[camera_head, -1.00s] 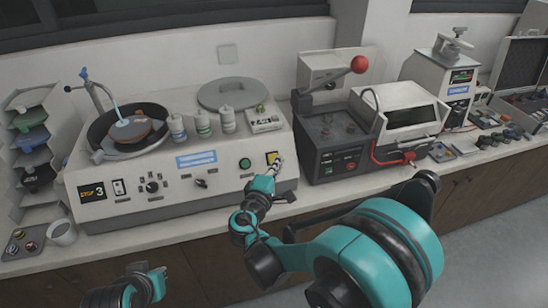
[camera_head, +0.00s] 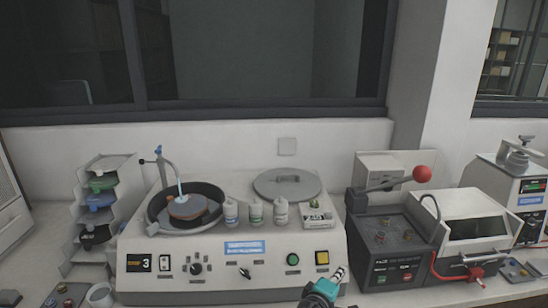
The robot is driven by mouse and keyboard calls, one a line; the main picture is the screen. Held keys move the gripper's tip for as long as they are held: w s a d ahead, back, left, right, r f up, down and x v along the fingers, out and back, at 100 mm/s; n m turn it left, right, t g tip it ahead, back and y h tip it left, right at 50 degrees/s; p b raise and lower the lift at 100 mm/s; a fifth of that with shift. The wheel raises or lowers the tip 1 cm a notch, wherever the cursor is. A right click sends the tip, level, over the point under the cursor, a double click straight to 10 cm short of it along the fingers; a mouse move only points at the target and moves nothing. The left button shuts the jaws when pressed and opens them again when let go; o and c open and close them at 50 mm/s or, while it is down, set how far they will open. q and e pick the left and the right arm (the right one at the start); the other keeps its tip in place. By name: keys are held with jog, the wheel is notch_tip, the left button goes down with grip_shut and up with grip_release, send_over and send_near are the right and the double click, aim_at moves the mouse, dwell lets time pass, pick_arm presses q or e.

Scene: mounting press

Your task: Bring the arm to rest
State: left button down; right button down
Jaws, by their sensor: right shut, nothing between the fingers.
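My right gripper (camera_head: 338,273) shows at the bottom of the head view, on the end of my teal arm (camera_head: 321,292). Its fingers are shut and empty. It is in front of the grinding and polishing machine (camera_head: 215,288), just below and to the right of the yellow button (camera_head: 322,257) on its panel. Whether the fingertips touch the panel cannot be told. Most of the right arm is below the picture edge. My left gripper is not in view.
The black press unit (camera_head: 395,250) with a red-knobbed lever (camera_head: 422,174) stands to the right. A rack (camera_head: 103,200) and a white cup (camera_head: 100,295) are at the left.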

jog(key=s+d+f+m+g+y, duration=0.3)
jog(key=s+m+g, duration=0.15)
jog(key=s, duration=0.55)
jog(key=s+a+f+m+y, duration=0.2)
jog(key=s+a+m+y, duration=0.3)
jog(key=s, duration=0.5)
jog(key=shift+s+y, duration=0.35)
jog(key=shift+y, duration=0.05)
jog(key=shift+m+g, duration=0.25)
dwell(0.9)
